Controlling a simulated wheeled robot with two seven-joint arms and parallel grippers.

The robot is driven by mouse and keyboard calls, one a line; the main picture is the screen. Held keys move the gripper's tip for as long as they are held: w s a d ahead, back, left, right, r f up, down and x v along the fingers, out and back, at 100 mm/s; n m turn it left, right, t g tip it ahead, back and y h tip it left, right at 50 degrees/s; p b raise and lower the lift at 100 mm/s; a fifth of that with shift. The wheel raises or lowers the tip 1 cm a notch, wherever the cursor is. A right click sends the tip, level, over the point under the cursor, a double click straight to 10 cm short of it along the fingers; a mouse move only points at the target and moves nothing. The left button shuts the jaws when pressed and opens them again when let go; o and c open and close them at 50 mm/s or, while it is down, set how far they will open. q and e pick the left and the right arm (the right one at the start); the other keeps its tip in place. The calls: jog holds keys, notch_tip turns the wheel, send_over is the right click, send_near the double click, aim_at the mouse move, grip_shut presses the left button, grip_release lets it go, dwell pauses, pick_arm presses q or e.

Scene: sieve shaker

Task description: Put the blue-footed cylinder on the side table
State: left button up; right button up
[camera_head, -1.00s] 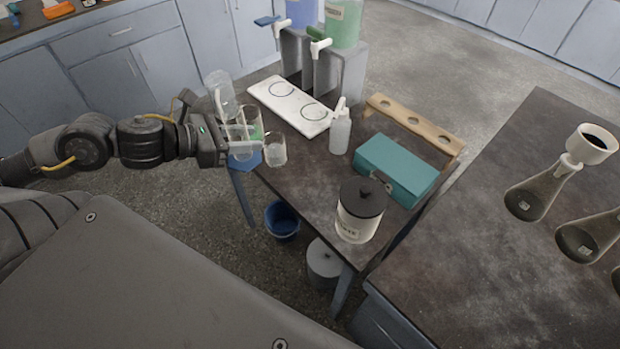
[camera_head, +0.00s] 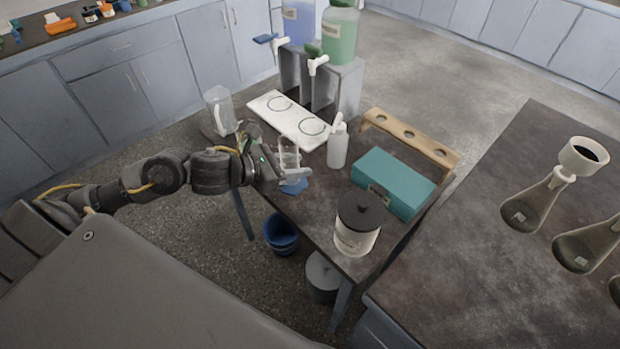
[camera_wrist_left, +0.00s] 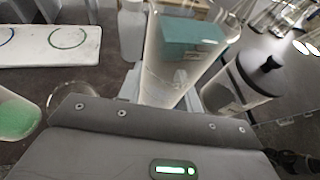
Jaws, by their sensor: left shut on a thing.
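My left gripper (camera_head: 283,173) is shut on the blue-footed cylinder (camera_head: 288,153), a clear glass vessel with a blue foot (camera_head: 294,187) below the fingers. The cylinder appears roughly upright over the left part of the dark-topped side table (camera_head: 318,192); I cannot tell whether the foot touches the top. In the left wrist view the clear glass wall of the cylinder (camera_wrist_left: 182,55) rises between the jaws, and its foot is hidden. My right gripper is not in view.
A clear jug (camera_head: 220,108) stands behind my gripper. A green-filled vessel (camera_wrist_left: 14,122) is close by in the wrist view. A white plate (camera_head: 290,118), squeeze bottle (camera_head: 338,148), teal box (camera_head: 393,180) and black-lidded jar (camera_head: 357,226) stand around a clear middle patch.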

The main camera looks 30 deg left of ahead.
aim_at(307, 178)
pick_arm(q)
jog(key=f, duration=0.1)
jog(key=w+d+f, duration=0.1)
jog(key=d+f, duration=0.1)
jog(key=shift+w+d+f, duration=0.15)
jog(key=shift+w+f, duration=0.05)
jog(key=shift+w, duration=0.15)
jog(key=shift+w+d+f, duration=0.15)
jog(key=shift+d+f, duration=0.05)
jog(key=shift+f, duration=0.15)
notch_tip(307, 178, down, 3)
jog(key=shift+w+d+p, duration=0.1)
jog(key=shift+p, duration=0.5)
jog(key=shift+f, duration=0.15)
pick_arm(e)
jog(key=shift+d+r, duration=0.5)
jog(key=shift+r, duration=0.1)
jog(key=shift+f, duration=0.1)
pick_arm(q)
jog(key=shift+f+b, duration=0.2)
jog(key=shift+b, duration=0.1)
jog(key=o, duration=1.1)
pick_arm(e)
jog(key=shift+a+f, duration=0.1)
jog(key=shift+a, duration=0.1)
pick_arm(q)
jog(key=shift+r, duration=0.15)
